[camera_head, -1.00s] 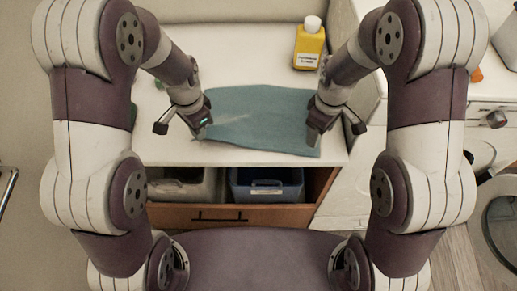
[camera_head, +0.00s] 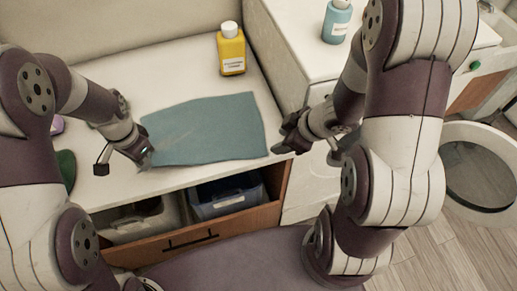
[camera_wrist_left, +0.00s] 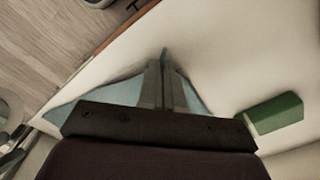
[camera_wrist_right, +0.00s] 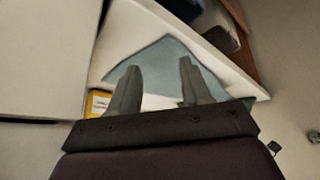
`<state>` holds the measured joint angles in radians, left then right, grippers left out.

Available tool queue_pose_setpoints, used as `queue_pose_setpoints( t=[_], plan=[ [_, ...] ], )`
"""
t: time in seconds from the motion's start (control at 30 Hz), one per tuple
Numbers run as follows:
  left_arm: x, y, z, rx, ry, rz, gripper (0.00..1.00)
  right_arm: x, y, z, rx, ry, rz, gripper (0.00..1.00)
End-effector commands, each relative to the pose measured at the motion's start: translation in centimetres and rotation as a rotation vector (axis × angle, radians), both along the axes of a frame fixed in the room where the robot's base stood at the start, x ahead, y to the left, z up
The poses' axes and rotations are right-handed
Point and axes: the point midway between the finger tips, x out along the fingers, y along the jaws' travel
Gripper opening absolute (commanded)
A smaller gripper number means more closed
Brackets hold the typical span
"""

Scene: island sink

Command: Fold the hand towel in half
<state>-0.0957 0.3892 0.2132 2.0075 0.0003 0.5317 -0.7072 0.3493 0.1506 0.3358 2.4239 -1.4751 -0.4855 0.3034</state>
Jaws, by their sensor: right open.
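The blue-green hand towel (camera_head: 215,130) lies spread nearly flat on the white counter, unfolded. My left gripper (camera_head: 147,161) is at its front left corner. In the left wrist view my left gripper (camera_wrist_left: 163,62) has its fingers together, with towel (camera_wrist_left: 120,89) at the tips and on both sides. My right gripper (camera_head: 283,140) is just past the towel's right edge, apart from it. In the right wrist view my right gripper (camera_wrist_right: 158,75) has its fingers spread and empty, with the towel (camera_wrist_right: 155,65) beyond them.
A yellow bottle (camera_head: 231,52) stands behind the towel. A blue bottle (camera_head: 337,22) stands on the right-hand cabinet. A green item (camera_head: 66,165) lies at the counter's left. Below the front edge, an open drawer (camera_head: 190,232) holds a blue bin (camera_head: 222,203).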

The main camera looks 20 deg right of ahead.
Motion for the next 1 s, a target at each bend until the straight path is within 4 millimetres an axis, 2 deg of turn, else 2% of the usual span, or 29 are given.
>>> queue_pose_setpoints(
  t=[0.1, 0.27, 0.7, 1.0],
  plan=[
    [0.0, 0.0, 0.0, 0.000, 0.000, 0.000, 0.00, -1.8, -0.7, 1.1, 0.109, -0.030, -0.070, 0.48],
    [0.0, 0.0, 0.0, 0.000, 0.000, 0.000, 0.00, -2.2, -0.5, 1.3, 0.165, -0.048, -0.094, 0.48],
    [0.0, 0.0, 0.0, 0.000, 0.000, 0.000, 0.00, 1.2, 2.8, -4.4, 0.164, -0.047, -0.092, 0.48],
    [0.0, 0.0, 0.0, 0.000, 0.000, 0.000, 0.00, 2.3, 3.7, -6.0, 0.162, -0.050, -0.094, 0.48]
  ],
)
